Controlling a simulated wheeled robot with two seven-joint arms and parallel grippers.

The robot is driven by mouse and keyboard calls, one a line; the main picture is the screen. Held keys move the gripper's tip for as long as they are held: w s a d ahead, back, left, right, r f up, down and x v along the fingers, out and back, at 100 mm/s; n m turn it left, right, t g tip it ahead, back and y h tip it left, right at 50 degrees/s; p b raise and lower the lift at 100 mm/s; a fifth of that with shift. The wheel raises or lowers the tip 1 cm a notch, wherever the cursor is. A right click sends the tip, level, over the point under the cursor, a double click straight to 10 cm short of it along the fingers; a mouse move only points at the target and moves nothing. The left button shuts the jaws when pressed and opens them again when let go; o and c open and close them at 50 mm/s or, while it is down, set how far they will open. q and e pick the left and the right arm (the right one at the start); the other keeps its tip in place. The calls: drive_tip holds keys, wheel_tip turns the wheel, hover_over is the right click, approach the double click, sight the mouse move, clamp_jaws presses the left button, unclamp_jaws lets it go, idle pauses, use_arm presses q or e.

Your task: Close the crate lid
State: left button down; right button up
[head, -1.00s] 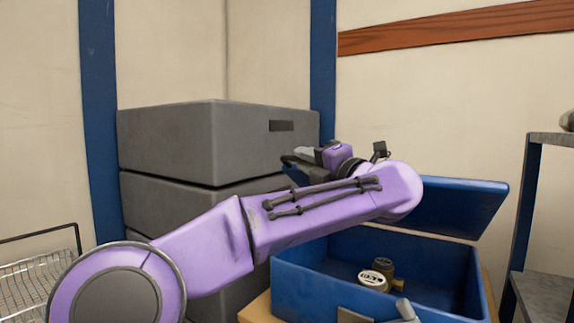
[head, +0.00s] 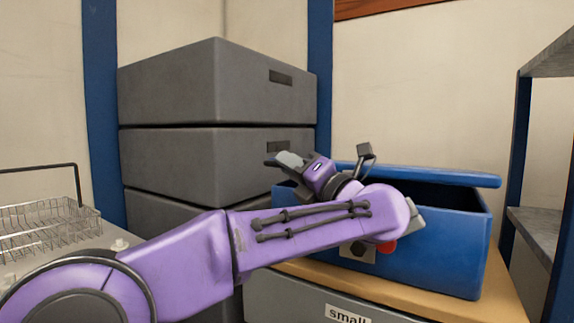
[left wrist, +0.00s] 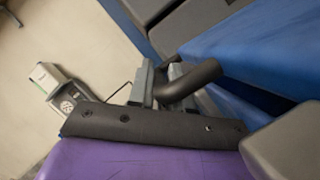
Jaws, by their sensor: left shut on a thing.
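The blue crate (head: 445,255) stands on a wooden top at the right. Its blue lid (head: 440,179) is low and still tilted, with a dark gap between it and the crate rim. The crate's inside is hidden. A grey plate (head: 357,253) and a red part (head: 389,246) show on the crate front. My right gripper is out of view.
Stacked grey crates (head: 215,165) stand behind and left of my arm. A wire basket (head: 45,225) is at the far left. A grey shelf (head: 545,235) is close on the right. A drawer label reading "small" (head: 347,314) sits below the wooden top (head: 420,300).

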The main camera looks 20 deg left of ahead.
use_arm(q)
drive_tip(key=c, duration=1.4)
unclamp_jaws()
drive_tip(key=shift+d, duration=0.1)
drive_tip(key=v, duration=1)
drive_tip(key=shift+d, duration=0.15)
drive_tip(key=shift+f, duration=0.15)
